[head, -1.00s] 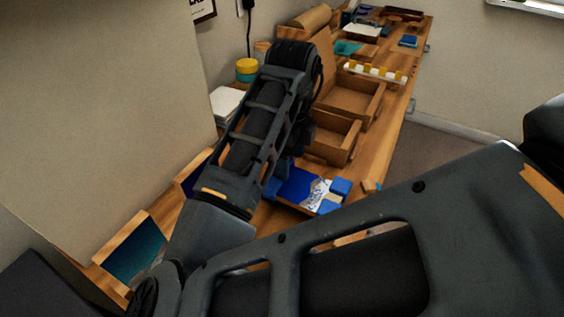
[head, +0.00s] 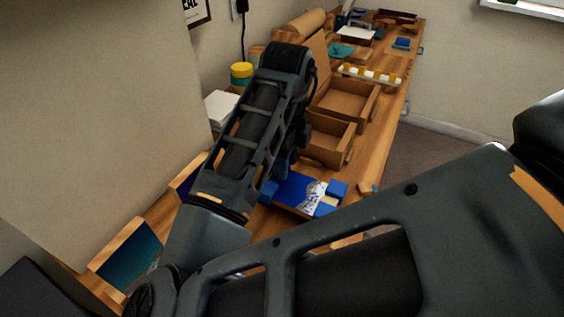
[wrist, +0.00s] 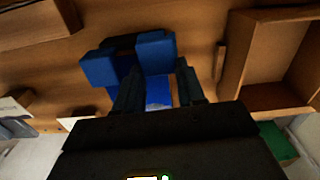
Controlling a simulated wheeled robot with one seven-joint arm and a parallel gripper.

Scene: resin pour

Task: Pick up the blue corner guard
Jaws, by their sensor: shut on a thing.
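My gripper (wrist: 157,72) is shut on a blue corner guard (wrist: 155,50), a small blocky piece between the fingertips in the wrist view. A second blue block (wrist: 99,68) shows just left of it; I cannot tell whether the two are joined. Part of a blue panel (wrist: 158,93) shows between the fingers. In the head view, the blue panel with a white pattern (head: 293,187) lies on the bench, with blue corner pieces at its right (head: 338,189) and left (head: 268,191) ends. My forearm hides most of the gripper there.
Open wooden boxes (head: 327,141) stand behind the panel on the wooden bench (head: 376,150). A white rack with yellow pieces (head: 369,75) lies farther back. A yellow-lidded jar (head: 241,73) stands by the wall. A framed teal panel (head: 128,254) is at the lower left.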

